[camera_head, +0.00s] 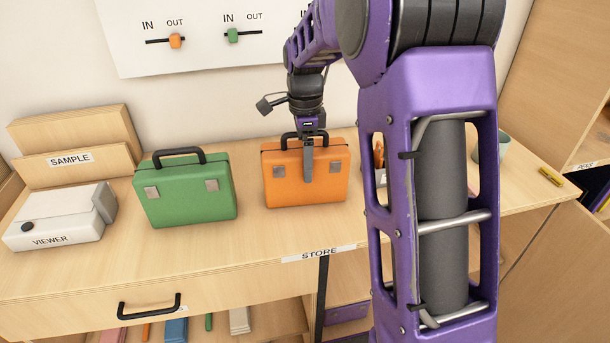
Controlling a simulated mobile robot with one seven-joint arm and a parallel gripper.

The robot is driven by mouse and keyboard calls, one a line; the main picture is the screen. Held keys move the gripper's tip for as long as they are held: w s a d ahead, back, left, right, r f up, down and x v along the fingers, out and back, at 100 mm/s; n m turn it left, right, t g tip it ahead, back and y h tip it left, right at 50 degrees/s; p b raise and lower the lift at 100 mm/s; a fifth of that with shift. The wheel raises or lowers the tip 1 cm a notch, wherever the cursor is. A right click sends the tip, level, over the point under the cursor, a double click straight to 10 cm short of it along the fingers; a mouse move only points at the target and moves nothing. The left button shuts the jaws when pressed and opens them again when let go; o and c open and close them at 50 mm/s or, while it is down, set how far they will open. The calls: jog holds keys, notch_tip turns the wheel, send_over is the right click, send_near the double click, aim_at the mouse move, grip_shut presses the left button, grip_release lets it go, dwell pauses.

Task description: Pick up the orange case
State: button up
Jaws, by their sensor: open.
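The orange case (330,188) stands upright on the wooden counter, with a black handle on top and two grey latches on its front. My gripper (308,172) points down at the case, and its finger shows in front of the case's upper front face, just below the handle. The jaws are open. The gripper hides part of the handle and the middle of the front. I cannot tell whether the fingers touch the case or straddle the handle.
A green case (186,196) stands left of the orange one. A white viewer box (60,222) and a SAMPLE box (72,160) are farther left. My arm hides the counter on the right; a cup (503,144) shows beyond it. The counter front (270,240) is clear.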

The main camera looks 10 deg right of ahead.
jog(key=shift+f, duration=0.4)
jog(key=shift+r, duration=0.1)
grip_shut()
